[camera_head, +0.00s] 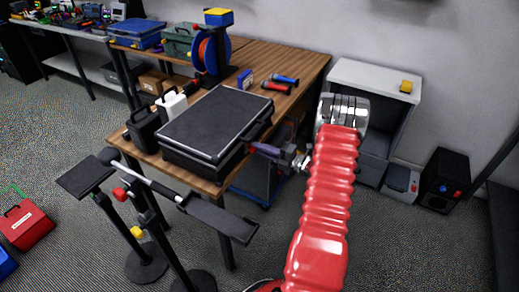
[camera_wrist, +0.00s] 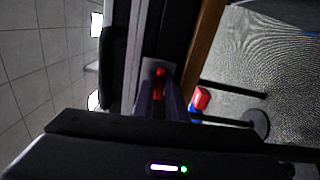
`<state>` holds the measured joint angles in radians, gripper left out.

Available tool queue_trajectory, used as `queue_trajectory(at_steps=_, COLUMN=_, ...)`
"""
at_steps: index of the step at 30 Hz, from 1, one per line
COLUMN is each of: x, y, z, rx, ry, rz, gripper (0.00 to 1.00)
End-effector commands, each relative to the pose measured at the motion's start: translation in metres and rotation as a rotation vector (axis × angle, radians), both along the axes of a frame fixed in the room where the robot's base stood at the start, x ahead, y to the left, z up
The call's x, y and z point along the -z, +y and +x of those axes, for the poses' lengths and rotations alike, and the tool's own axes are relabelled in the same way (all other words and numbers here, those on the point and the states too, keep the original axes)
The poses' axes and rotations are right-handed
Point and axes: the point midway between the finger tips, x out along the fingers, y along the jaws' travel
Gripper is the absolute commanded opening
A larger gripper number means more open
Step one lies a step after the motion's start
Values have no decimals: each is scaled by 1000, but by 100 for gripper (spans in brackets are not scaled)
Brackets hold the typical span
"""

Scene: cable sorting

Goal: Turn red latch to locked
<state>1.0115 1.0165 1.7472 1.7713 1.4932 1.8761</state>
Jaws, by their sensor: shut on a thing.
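A black hard case (camera_head: 215,122) with a pale metal rim lies closed on the wooden workbench. It also shows in the wrist view (camera_wrist: 117,60) as a dark side with a light seam. The red latch (camera_wrist: 160,78) sits on a grey plate on the case's side. My gripper (camera_head: 252,148) reaches the right side of the case from the right. In the wrist view its two dark fingers (camera_wrist: 160,98) are shut on the red latch, with a red part showing between and beyond their tips. The fingers hide the latch's lower part.
Black stands (camera_head: 145,262) are in front of the bench. A grey cabinet (camera_head: 378,85) stands against the wall on the right.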

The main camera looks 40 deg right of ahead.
Motion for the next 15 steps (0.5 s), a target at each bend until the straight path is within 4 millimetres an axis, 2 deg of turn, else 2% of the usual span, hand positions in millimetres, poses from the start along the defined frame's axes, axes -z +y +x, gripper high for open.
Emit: queue_trajectory(at_steps=15, x=3, y=-4, z=-1, rx=12, ry=33, rz=76, gripper=0)
